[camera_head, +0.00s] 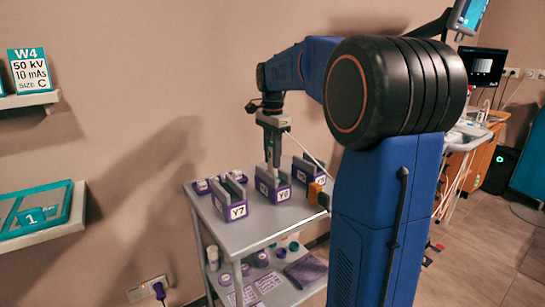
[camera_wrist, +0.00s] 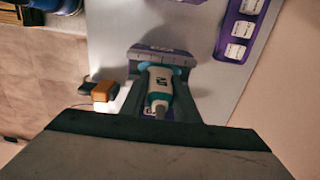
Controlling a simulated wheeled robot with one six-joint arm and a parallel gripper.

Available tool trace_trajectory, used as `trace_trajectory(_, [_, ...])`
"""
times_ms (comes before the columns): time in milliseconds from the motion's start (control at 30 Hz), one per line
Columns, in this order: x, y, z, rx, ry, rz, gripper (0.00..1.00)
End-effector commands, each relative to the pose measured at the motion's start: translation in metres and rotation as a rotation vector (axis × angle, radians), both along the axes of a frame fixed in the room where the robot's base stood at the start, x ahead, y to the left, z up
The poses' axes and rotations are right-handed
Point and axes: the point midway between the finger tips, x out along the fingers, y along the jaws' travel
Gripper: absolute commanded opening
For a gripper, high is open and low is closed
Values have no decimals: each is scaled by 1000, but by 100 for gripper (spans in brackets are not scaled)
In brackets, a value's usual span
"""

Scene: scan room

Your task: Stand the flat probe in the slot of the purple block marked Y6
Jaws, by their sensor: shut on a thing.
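My gripper (camera_head: 272,150) is shut on the flat probe, pointing down over the purple block marked Y6 (camera_head: 274,192) on the grey cart. In the wrist view the probe (camera_wrist: 160,84) is white with teal parts and a dark label, held between the fingers of my gripper (camera_wrist: 158,100). In the head view the probe (camera_head: 272,172) looks upright, its lower end at the block's slot. The purple block (camera_wrist: 150,52) shows partly behind the probe in the wrist view. I cannot tell how deep the probe sits, as its tip is hidden.
The purple block Y7 (camera_head: 236,210) stands left of Y6, and another purple block (camera_head: 308,171) stands to the right. A purple tray (camera_head: 216,184) lies behind Y7. An orange item (camera_head: 314,193) is by the cart's right edge. The lower shelf (camera_head: 254,292) holds several items.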

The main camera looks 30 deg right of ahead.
Motion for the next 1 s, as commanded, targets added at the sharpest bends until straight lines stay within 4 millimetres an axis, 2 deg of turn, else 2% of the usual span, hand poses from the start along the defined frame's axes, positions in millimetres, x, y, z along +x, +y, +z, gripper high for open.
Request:
trace_trajectory(433, [0,0,-3,0,0,0,0])
trace_trajectory(467, [0,0,-3,0,0,0,35])
trace_trajectory(500, [0,0,-3,0,0,0,45])
trace_trajectory(533, [0,0,-3,0,0,0,50])
trace_trajectory(833, [0,0,-3,0,0,0,50])
trace_trajectory(1000, [1,0,10,-1,-2,0,50])
